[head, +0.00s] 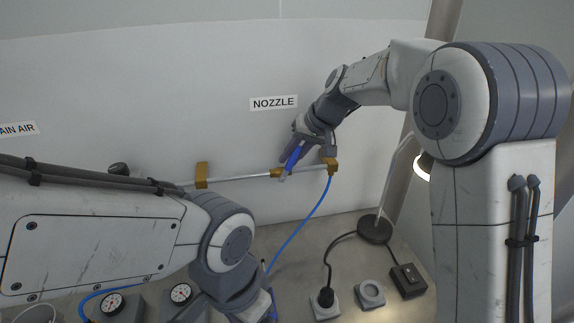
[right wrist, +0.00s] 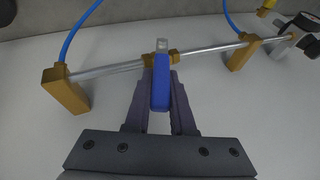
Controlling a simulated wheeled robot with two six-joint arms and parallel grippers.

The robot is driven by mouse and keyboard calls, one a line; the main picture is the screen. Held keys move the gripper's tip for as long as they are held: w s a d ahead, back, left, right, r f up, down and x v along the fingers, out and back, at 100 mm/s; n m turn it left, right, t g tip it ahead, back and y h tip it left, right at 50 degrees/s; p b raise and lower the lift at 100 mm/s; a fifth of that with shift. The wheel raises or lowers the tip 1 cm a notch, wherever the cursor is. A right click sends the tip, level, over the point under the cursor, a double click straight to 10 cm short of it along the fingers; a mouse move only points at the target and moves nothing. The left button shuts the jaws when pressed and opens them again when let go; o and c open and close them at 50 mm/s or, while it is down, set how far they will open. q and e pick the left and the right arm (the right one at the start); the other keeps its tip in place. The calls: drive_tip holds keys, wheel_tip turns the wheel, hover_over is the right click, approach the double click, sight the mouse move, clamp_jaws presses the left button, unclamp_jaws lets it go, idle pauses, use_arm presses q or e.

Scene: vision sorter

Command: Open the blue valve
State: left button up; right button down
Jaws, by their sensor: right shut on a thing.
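The blue valve's handle (head: 293,158) is on the metal pipe on the back wall, below the NOZZLE label. It stands crosswise to the pipe; the right wrist view shows the blue handle (right wrist: 161,85) between my fingers. My right gripper (head: 298,150) is shut on this handle, with one finger on each side in the right wrist view (right wrist: 161,92). The brass valve body (head: 277,173) shows beside the handle. My left gripper (head: 268,305) is low in the head view, partly cut off by the bottom edge, and its jaws cannot be made out.
Brass brackets (head: 202,175) hold the pipe (head: 240,177). A blue hose (head: 302,228) hangs from its right end. Gauges (head: 112,302), a black plug (head: 326,297), a ring-topped block (head: 370,292), a switch box (head: 408,280) and a lamp (head: 375,229) stand on the bench.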

drive_tip(key=shift+w+d+f+m+y+b, duration=0.15)
drive_tip(key=shift+d+y+b, duration=0.15)
drive_tip(key=shift+y+b, duration=0.4)
drive_tip(key=shift+w+d+f+m+y+b, duration=0.15)
drive_tip(key=shift+d+y+b, duration=0.2)
drive_tip(key=shift+b, duration=0.55)
drive_tip(key=shift+s, duration=0.15)
drive_tip(key=c, duration=0.8)
unclamp_jaws()
drive_tip(key=shift+o, duration=0.2)
drive_tip(key=b+v, duration=0.1)
drive_tip(key=v, duration=0.9)
drive_tip(key=shift+d+r, duration=0.15)
drive_tip(key=shift+d, duration=0.05)
